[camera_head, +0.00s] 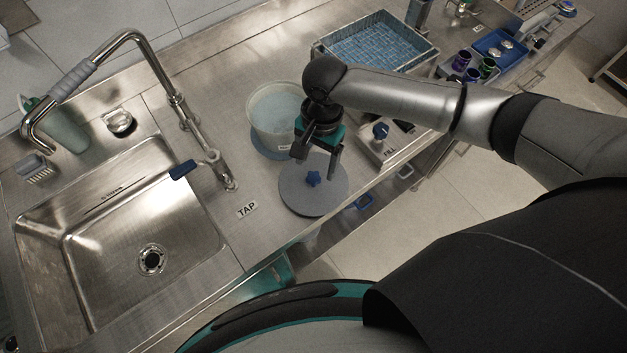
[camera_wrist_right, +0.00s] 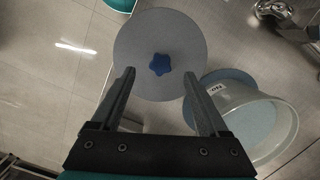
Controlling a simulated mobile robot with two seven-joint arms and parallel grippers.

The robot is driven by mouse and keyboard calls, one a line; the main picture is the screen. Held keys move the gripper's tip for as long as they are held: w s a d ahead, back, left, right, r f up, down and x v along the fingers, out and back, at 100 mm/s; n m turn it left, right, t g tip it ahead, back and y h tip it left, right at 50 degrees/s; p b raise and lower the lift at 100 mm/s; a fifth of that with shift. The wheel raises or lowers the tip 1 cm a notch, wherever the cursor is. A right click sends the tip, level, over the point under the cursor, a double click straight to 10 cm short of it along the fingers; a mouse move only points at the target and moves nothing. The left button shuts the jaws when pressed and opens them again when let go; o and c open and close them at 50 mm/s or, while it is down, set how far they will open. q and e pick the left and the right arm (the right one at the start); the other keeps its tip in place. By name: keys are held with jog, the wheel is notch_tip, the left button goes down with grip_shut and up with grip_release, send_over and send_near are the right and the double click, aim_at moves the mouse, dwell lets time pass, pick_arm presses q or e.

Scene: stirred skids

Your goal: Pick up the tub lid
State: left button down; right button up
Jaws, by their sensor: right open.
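The tub lid (camera_head: 312,199) is a flat grey disc with a blue star-shaped knob (camera_head: 313,179). It lies on the steel counter near the front edge, beside the tub. In the right wrist view the lid (camera_wrist_right: 135,35) shows ahead of the fingers, with its knob (camera_wrist_right: 159,64) between them. My right gripper (camera_head: 318,165) is open and empty above the lid; its fingers (camera_wrist_right: 160,88) are apart and point at the lid. The pale tub (camera_head: 262,112) with bluish content stands just behind the lid on a blue round base (camera_wrist_right: 232,76). My left gripper is not in view.
A steel sink (camera_head: 110,230) with a tall tap (camera_head: 165,85) is at the left.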

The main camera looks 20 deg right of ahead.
aim_at(314, 176)
jog(key=f, duration=0.4)
jog(key=shift+s+a, duration=0.2)
jog(key=shift+a, duration=0.05)
grip_shut()
dwell(0.4)
